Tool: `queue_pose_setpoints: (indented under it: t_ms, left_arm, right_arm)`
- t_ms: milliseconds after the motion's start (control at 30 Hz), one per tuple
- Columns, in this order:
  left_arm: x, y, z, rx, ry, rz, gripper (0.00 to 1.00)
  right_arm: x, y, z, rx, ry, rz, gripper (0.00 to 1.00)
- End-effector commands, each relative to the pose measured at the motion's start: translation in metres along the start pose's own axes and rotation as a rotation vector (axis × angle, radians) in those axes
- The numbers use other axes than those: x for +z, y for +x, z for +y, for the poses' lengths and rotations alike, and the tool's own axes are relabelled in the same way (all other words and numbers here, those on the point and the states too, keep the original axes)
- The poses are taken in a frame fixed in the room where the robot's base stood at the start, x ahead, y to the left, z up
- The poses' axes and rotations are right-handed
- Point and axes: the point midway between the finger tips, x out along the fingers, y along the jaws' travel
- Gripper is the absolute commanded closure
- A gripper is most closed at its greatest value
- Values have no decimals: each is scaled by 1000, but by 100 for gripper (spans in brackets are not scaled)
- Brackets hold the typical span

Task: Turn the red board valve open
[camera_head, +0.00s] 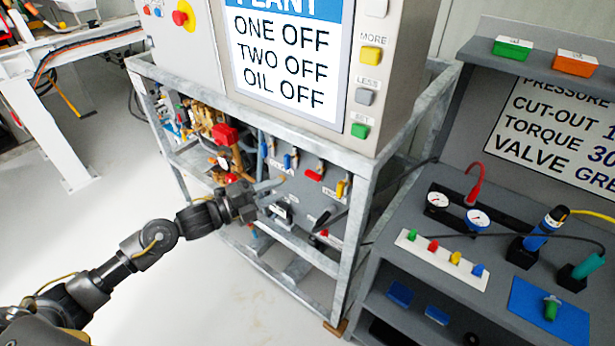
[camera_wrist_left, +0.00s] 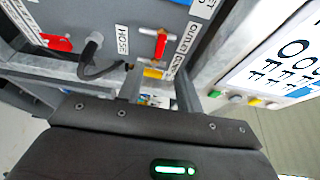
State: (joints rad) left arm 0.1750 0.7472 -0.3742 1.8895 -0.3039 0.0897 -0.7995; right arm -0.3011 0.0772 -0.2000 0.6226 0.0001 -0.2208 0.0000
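The grey valve board (camera_head: 300,200) sits in the galvanised frame under the plant panel. A red lever (camera_head: 314,174) is on its upper part, between a blue lever (camera_head: 290,160) and a yellow lever (camera_head: 342,187). A second red piece (camera_head: 322,233) is lower on the board. My left gripper (camera_head: 268,192) is at the left side of the board, its fingers apart and apparently empty. In the left wrist view, a red lever (camera_wrist_left: 161,45) and a yellow piece (camera_wrist_left: 152,73) show beyond the gripper. Another red handle (camera_wrist_left: 57,42) lies left. My right gripper is out of view.
A galvanised frame post (camera_head: 355,235) stands right of the board. A black hose (camera_wrist_left: 92,52) comes off the board near the HOSE label. A grey bench (camera_head: 400,285) with gauges and coloured buttons is at the right. The floor (camera_head: 200,290) at the left is clear.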

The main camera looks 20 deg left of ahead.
Motion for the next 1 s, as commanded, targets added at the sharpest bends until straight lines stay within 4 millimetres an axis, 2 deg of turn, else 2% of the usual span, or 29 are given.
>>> queue_pose_setpoints:
  t_ms: [500,700,1000]
  left_arm:
    - [1,87,-2,-2,-4,-2,65]
    - [0,101,-1,0,-3,-1,65]
    - [0,103,0,0,-3,-1,65]
  right_arm:
    - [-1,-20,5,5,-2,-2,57]
    - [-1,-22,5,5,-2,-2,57]
    - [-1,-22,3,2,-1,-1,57]
